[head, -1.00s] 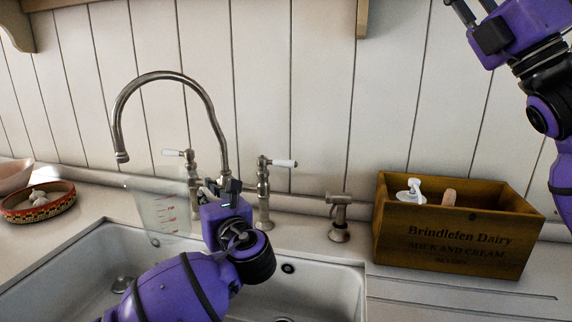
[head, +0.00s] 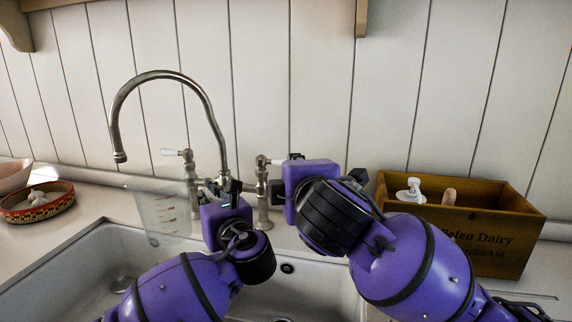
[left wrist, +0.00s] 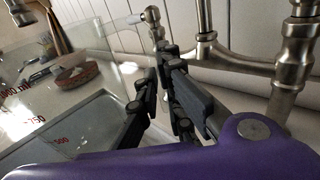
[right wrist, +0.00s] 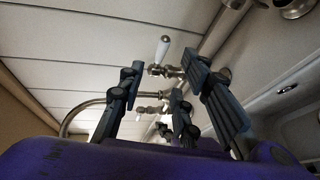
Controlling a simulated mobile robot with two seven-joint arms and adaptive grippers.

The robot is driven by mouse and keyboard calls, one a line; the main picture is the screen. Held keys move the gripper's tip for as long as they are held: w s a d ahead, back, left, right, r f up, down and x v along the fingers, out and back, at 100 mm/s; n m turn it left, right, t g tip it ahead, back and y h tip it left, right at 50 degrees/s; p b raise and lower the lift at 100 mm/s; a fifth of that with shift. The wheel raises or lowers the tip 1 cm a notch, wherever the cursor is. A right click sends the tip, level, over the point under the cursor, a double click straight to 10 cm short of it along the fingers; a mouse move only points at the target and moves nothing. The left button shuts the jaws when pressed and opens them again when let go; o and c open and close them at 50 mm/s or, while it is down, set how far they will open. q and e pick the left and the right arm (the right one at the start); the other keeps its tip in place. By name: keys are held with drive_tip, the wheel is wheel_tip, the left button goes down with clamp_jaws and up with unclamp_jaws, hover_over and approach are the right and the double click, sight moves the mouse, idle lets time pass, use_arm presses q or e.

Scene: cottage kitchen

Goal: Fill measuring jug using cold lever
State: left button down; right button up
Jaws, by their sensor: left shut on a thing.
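The clear measuring jug (head: 165,218) with red marks is held upright over the sink, below the spout (head: 120,157). My left gripper (head: 215,187) is shut on the jug's right side; the jug's wall also shows in the left wrist view (left wrist: 45,110). No water shows from the spout. The tap has a left lever (head: 172,152) and a right lever (head: 296,157), both white-handled; I cannot tell which is cold. My right gripper (right wrist: 168,75) is open by the right lever, whose white handle (right wrist: 162,48) shows between its fingers, apparently untouched. Its fingertips are hidden in the head view.
A wooden crate (head: 510,215) with a white pump bottle (head: 411,190) stands behind my right arm. A patterned bowl (head: 38,205) is at the far left. The white sink (head: 75,262) lies below, with the panelled wall close behind the tap.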

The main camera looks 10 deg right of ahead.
sight(275, 163)
drive_tip(key=x, duration=1.2)
drive_tip(key=shift+s, duration=0.1)
clamp_jaws()
